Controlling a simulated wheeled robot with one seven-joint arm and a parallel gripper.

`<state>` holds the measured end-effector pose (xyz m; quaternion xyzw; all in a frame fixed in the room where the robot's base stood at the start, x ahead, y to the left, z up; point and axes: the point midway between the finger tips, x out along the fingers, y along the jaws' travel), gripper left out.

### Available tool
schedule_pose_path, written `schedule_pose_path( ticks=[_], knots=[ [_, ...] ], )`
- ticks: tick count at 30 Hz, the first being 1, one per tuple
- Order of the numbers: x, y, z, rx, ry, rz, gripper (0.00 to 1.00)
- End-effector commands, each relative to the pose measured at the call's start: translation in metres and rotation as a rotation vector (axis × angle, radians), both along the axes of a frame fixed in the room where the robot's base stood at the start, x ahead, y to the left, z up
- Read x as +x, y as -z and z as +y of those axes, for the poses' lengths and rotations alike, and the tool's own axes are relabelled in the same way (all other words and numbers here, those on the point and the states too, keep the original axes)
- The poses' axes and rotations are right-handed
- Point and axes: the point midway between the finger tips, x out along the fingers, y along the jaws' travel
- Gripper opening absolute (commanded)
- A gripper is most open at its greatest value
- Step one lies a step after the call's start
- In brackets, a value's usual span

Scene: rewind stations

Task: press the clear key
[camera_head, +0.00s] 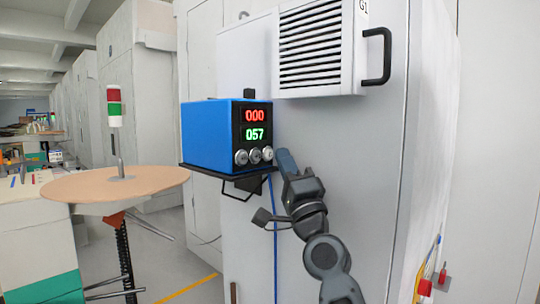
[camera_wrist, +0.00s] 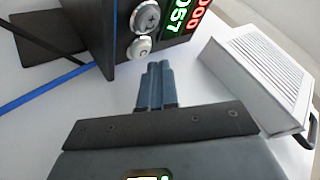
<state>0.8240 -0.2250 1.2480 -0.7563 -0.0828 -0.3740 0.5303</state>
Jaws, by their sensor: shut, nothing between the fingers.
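A blue counter box (camera_head: 212,136) shows a red 000 above a green 057. Three round grey keys sit in a row under the digits: left (camera_head: 241,157), middle (camera_head: 256,155) and right (camera_head: 267,153). Their markings are too small to tell which is the clear key. In the wrist view, two keys show: one with a dark mark (camera_wrist: 147,18) and a nearer one (camera_wrist: 138,47). My gripper (camera_wrist: 160,68) is shut and empty, its blue-grey fingertips close to the nearer key with a small gap seeming to remain. In the head view, my gripper (camera_head: 283,153) is just right of the right key.
The box rests on a dark shelf (camera_head: 225,174) on a white cabinet. A white louvred unit (camera_head: 315,48) with a black handle (camera_head: 379,55) is above right. A blue cable (camera_head: 275,235) hangs below.

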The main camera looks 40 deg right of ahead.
Motion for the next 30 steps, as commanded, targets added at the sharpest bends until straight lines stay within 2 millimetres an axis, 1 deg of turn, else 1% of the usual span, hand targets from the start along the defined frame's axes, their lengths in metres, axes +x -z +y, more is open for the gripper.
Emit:
schedule_pose_path(
  ticks=[10,30],
  knots=[
    [0.008,0.0,0.001,0.0,-0.001,-0.001,0.0],
    [0.011,0.0,0.0,0.0,0.0,0.0,0.0]
  ],
)
